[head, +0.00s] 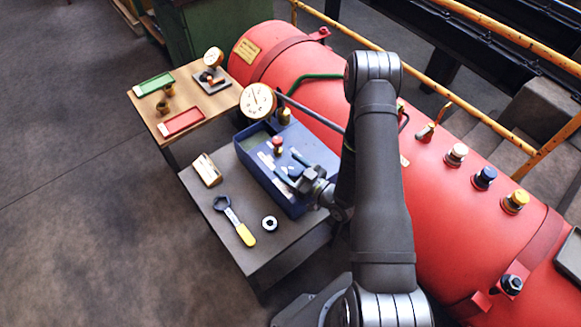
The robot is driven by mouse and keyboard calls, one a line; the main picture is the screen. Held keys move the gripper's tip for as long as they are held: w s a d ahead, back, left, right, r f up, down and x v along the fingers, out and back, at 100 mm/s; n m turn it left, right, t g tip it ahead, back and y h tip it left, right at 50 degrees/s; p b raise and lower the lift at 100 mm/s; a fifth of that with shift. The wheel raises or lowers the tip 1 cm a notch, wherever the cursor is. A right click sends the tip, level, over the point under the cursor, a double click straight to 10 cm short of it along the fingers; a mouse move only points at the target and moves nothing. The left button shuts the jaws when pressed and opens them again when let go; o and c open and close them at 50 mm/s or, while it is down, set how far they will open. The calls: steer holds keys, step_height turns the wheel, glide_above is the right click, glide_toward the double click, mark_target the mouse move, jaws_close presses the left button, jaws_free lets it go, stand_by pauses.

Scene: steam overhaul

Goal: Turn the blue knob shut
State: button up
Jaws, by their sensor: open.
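The blue knob (485,176) sits on a dark fitting on top of the red boiler (440,190), at the right. It stands between a white-and-red knob (456,153) and a yellow knob (515,200). My gripper (290,168) is over the blue toolbox (259,172), well to the left of the blue knob and apart from it. It looks open, with nothing visible between its fingers. My arm crosses the middle of the view and hides part of the boiler.
A grey table (223,225) holds the toolbox, a yellow-handled wrench (236,222), a nut (269,223) and a small box (206,171). A wooden table (204,110) with trays stands behind. A yellow railing (440,73) runs behind the boiler.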

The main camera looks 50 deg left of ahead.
steer(key=c, duration=1)
steer(key=shift+t, duration=0.3)
steer(key=shift+w+m+t, duration=0.15)
steer(key=shift+m+t, duration=1.45)
steer(key=shift+t, duration=0.6)
steer(key=shift+w+m+t, duration=0.2)
steer(key=shift+m+t, duration=0.5)
steer(key=shift+t, duration=0.4)
steer(key=o, duration=1)
